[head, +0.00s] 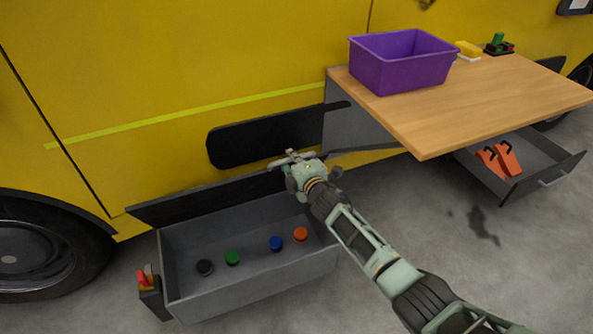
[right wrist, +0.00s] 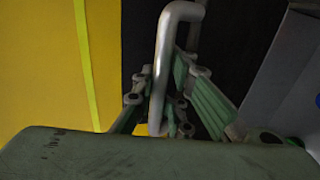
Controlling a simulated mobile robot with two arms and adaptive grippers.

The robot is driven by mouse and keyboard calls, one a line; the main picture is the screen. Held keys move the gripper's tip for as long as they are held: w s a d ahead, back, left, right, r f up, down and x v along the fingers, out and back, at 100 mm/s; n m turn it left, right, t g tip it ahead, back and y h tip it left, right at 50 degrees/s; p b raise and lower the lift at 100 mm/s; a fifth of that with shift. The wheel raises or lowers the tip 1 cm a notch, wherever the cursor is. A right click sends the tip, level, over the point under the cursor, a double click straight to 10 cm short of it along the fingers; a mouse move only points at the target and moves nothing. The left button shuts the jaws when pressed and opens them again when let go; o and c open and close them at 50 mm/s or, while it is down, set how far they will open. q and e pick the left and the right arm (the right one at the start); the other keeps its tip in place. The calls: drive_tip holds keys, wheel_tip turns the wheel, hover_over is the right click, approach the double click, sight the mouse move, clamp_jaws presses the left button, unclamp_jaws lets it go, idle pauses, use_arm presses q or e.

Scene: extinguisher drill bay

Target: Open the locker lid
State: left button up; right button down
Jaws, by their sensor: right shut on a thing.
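The grey locker (head: 245,292) stands on the floor against the yellow vehicle, open at the top. Its dark lid (head: 170,208) stands raised along the back edge, near the vehicle side. My right gripper (head: 296,160) is at the lid's right part and hides some of it. In the right wrist view, its fingers (right wrist: 168,118) are closed around a pale metal bar handle (right wrist: 163,65). Several coloured round pieces, including a green one (head: 232,257) and an orange one (head: 301,234), lie inside the locker. My left gripper is out of view.
A wooden table (head: 470,100) at right carries a purple bin (head: 400,68) and a yellow sponge-like block (head: 468,49). Below it, an open drawer (head: 535,179) holds orange pieces (head: 507,158). A small dark holder (head: 153,298) is at the locker's left.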

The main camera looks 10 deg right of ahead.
drive_tip(key=shift+w+a+r, duration=0.2)
drive_tip(key=shift+w+r, duration=0.25)
drive_tip(key=shift+w, duration=0.15)
drive_tip(key=shift+w+a+r, duration=0.2)
drive_tip(key=shift+w+r, duration=0.25)
drive_tip(key=shift+w, duration=0.1)
drive_tip(key=c, duration=1.8)
unclamp_jaws()
drive_tip(key=shift+s+d, duration=0.1)
drive_tip(key=shift+s, duration=0.05)
drive_tip(key=shift+o, duration=0.2)
drive_tip(key=shift+f, duration=0.2)
drive_tip(key=shift+s, duration=0.1)
drive_tip(key=shift+s+d, duration=0.4)
drive_tip(key=shift+s, duration=0.3)
drive_tip(key=v, duration=1)
drive_tip(key=shift+s+r, duration=0.15)
drive_tip(key=shift+r, duration=0.05)
drive_tip(key=shift+a, duration=0.1)
drive_tip(key=shift+c, duration=0.2)
